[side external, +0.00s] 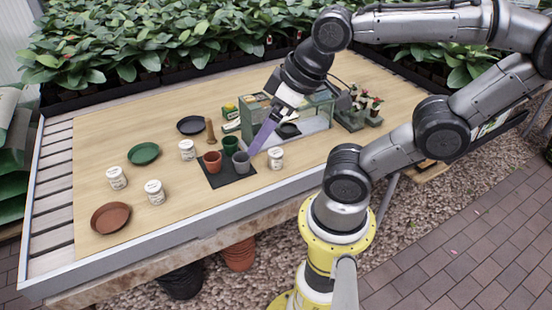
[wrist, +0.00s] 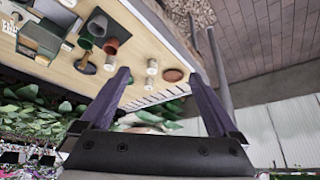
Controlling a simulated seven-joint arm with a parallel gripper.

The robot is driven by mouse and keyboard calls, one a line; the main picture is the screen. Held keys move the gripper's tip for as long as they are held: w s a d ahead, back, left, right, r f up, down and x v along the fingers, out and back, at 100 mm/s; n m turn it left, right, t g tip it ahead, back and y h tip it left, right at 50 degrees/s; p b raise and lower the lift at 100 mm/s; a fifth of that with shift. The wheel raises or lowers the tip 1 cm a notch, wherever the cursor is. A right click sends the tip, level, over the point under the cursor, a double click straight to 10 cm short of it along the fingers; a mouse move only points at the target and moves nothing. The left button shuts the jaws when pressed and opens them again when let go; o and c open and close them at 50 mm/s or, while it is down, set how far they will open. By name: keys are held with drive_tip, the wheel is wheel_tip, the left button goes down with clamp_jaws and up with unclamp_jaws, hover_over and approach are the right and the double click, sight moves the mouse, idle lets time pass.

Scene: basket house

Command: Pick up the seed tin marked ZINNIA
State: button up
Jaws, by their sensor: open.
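Several white seed tins stand on the wooden bench top. In the side view, one tin (side external: 276,157) is just right of the dark mat, one tin (side external: 187,149) is left of the pots, and two tins, (side external: 117,177) and (side external: 155,191), are at the left. Their labels are too small to read, so I cannot tell which is ZINNIA. My gripper (side external: 262,137) has purple fingers and hangs over the bench near the pots and the right-hand tin. In the wrist view, the fingers of my gripper (wrist: 159,76) are spread and empty; tins (wrist: 152,66) and (wrist: 110,62) show beyond them.
A dark mat (side external: 232,178) holds a terracotta pot (side external: 212,161), a green pot (side external: 230,145) and a grey pot (side external: 241,163). Saucers in green (side external: 144,154), black (side external: 191,125) and brown (side external: 111,218) lie leftward.

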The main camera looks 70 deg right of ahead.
sight(274, 158)
drive_tip(key=w+d+f+n+g+h, duration=0.2)
drive_tip(key=d+f+n+g+h, duration=0.15)
drive_tip(key=d+h, duration=0.2)
drive_tip(key=w+d+f+n+g+h, duration=0.3)
drive_tip(key=d+f+h, duration=0.15)
drive_tip(key=d, duration=0.25)
wheel_tip(274, 158, down, 16)
drive_tip(key=d+f+n+t+h, duration=0.15)
drive_tip(key=n+h, duration=0.25)
drive_tip(key=n, duration=0.8)
drive_tip(key=x, duration=0.7)
drive_tip(key=shift+s+d+r, duration=0.15)
drive_tip(key=shift+d+r, duration=0.05)
drive_tip(key=shift+d, duration=0.1)
drive_tip(key=shift+f+x, duration=0.15)
drive_tip(key=shift+x, duration=1.3)
drive_tip(key=shift+f+x, duration=0.1)
drive_tip(key=shift+x, duration=1.35)
drive_tip(key=shift+a, duration=0.1)
